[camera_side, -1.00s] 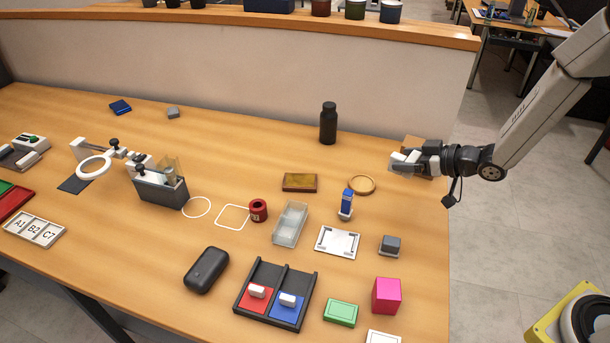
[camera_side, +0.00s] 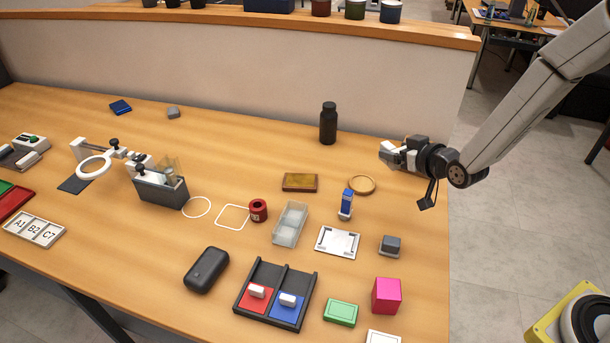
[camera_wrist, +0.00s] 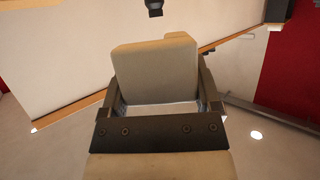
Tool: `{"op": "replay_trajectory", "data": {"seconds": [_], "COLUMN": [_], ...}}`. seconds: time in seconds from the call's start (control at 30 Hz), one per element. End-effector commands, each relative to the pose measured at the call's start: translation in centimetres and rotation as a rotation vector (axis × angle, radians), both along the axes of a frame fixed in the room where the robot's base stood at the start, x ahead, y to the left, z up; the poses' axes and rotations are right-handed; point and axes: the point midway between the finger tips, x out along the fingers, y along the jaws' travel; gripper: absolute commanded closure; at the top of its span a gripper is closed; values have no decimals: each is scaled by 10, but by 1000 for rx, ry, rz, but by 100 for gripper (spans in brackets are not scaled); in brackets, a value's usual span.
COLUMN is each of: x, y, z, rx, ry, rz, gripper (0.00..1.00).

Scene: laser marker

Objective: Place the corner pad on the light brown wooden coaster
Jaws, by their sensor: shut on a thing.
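The light brown wooden coaster (camera_side: 362,185) is a round disc lying bare on the table in the side view, right of centre. My gripper (camera_side: 391,152) is in the air, above and right of the coaster in the picture, with its pale tips pointing left. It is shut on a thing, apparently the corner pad. In the wrist view my gripper (camera_wrist: 155,100) has a pale beige, flat-faced shape in front of its dark frame. I cannot tell there where the pale jaws end and the pad begins. The coaster is not in the wrist view.
A blue-and-white upright piece (camera_side: 346,203) stands close to the coaster's front left. A brown-gold rectangular block (camera_side: 300,182) lies left of it. A dark bottle (camera_side: 328,124) stands behind. A white plate with corner marks (camera_side: 338,241) lies in front. Table beside the bottle is clear.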

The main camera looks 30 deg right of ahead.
Motion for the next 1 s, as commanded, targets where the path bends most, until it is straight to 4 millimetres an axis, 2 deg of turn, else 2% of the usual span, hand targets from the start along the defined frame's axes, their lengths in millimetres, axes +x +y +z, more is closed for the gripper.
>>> {"op": "replay_trajectory", "data": {"seconds": [0.53, 1.0], "x": [1, 1], "y": [-2, -12], "z": [0, -6], "rx": [0, 0], "ry": [-1, 0], "rz": [17, 211], "gripper": [73, 73]}}
